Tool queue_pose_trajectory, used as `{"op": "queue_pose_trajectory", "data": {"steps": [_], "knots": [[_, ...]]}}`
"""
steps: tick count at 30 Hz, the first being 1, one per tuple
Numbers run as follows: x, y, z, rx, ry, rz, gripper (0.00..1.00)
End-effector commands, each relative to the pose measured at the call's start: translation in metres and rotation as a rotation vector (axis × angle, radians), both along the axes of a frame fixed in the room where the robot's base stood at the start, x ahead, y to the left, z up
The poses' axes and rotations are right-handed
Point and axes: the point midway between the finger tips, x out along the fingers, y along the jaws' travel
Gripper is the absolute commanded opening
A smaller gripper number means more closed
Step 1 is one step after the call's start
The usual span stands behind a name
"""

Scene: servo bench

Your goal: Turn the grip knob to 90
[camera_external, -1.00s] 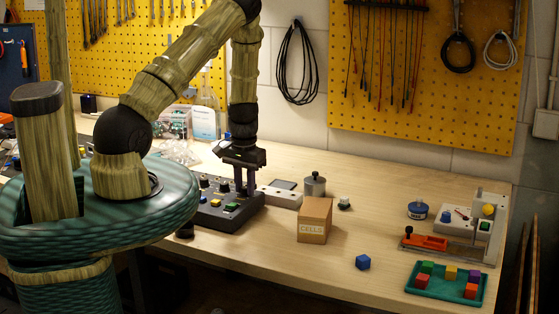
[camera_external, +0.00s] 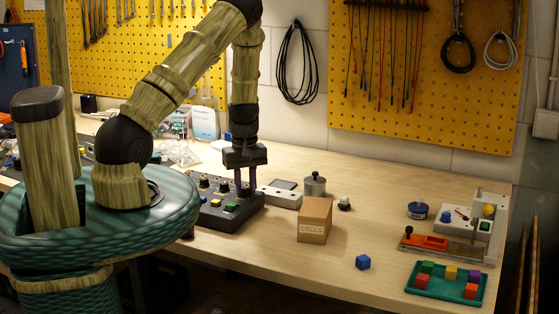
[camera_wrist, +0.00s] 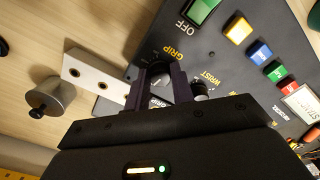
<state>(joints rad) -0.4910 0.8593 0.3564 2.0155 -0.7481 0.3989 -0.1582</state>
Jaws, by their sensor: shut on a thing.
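My gripper (camera_external: 245,190) points straight down over the dark control panel (camera_external: 229,218) at its far right part. In the wrist view my gripper (camera_wrist: 166,84) has its two fingers closed around the dark round grip knob (camera_wrist: 160,70), one on each side. The printed word GRIP is beside the knob. The fingers hide part of the knob and its scale, so I cannot read its angle.
A second knob (camera_wrist: 199,89), labelled WRIST, sits close to the right finger. Coloured buttons and a green switch (camera_wrist: 202,10) are on the same panel. A pale bar with holes (camera_wrist: 96,73) and a metal cylinder (camera_wrist: 52,96) lie beside it. A cardboard box (camera_external: 314,220) stands right of the panel.

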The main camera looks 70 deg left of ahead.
Motion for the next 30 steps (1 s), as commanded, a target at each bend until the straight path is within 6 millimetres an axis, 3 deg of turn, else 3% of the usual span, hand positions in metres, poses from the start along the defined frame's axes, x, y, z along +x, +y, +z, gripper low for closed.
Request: {"op": "queue_pose_trajectory", "data": {"steps": [9, 24, 25, 28, 30], "knots": [[0.0013, 0.0014, 0.0013, 0.004, -0.003, 0.148, 0.01], [0.0016, 0.0015, 0.0014, 0.004, -0.004, 0.174, 0.01], [0.0016, 0.0015, 0.0014, 0.004, -0.004, 0.174, 0.28], [0.0013, 0.0013, 0.0012, 0.003, -0.003, 0.173, 0.46], [0.0012, 0.001, 0.0009, 0.003, -0.002, 0.173, 0.46]]}}
